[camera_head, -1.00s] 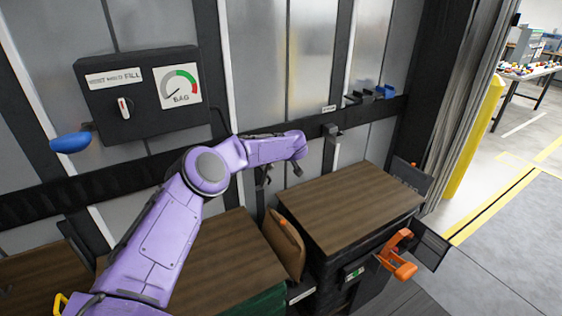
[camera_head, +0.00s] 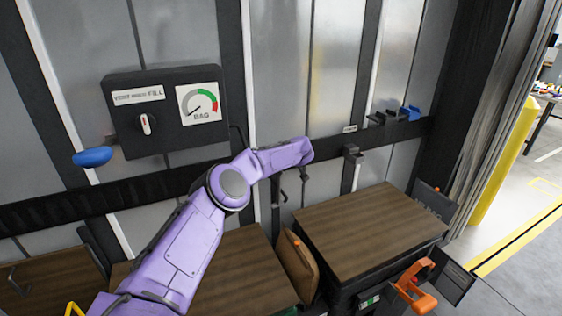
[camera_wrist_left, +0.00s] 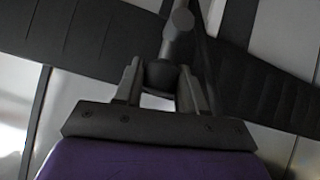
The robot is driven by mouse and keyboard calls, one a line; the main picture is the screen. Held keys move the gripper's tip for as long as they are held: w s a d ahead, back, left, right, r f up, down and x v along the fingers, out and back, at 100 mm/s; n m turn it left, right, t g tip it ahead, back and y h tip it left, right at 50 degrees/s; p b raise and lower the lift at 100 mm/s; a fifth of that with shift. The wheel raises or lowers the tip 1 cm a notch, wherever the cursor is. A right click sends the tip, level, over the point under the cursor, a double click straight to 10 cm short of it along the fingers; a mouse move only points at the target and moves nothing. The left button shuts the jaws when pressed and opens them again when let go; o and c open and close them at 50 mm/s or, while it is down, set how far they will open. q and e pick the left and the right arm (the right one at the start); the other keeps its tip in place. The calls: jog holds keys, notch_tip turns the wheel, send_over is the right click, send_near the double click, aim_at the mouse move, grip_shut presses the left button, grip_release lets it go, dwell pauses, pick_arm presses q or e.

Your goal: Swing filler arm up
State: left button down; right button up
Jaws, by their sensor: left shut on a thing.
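My left arm reaches in from the lower left to the wall in the head view, ending beside the wall's black rail. Its wrist hides most of the gripper there. In the left wrist view the left gripper (camera_wrist_left: 160,78) is shut on a dark rounded grip of what looks like the filler arm (camera_wrist_left: 179,35). A grey rod with a cylindrical end rises above the fingers. In the head view thin dark parts hang below my wrist; I cannot tell whether they belong to the filler arm. My right gripper is out of view.
A black control box (camera_head: 168,110) with dial and gauge is on the wall, a blue knob (camera_head: 92,157) at its lower left. Below are a wood-topped cabinet (camera_head: 370,228) with an orange handle (camera_head: 414,285) and a brown panel (camera_head: 298,262). A yellow post (camera_head: 503,165) stands right.

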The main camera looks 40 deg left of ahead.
pick_arm(q)
jog(key=shift+s+f, duration=0.1)
jog(key=shift+f, duration=0.1)
jog(key=c, duration=0.8)
grip_release()
jog(key=shift+o, duration=0.5)
jog(key=shift+w+a+f, duration=0.15)
jog(key=shift+w+a, duration=0.05)
jog(key=shift+a, duration=0.05)
jog(key=shift+s+d+r, duration=0.15)
jog(key=shift+d+r, duration=0.2)
jog(key=shift+d, duration=0.05)
jog(key=b+v, duration=0.3)
jog(key=v, duration=0.6)
jog(key=shift+d, duration=0.15)
jog(key=shift+s, duration=0.15)
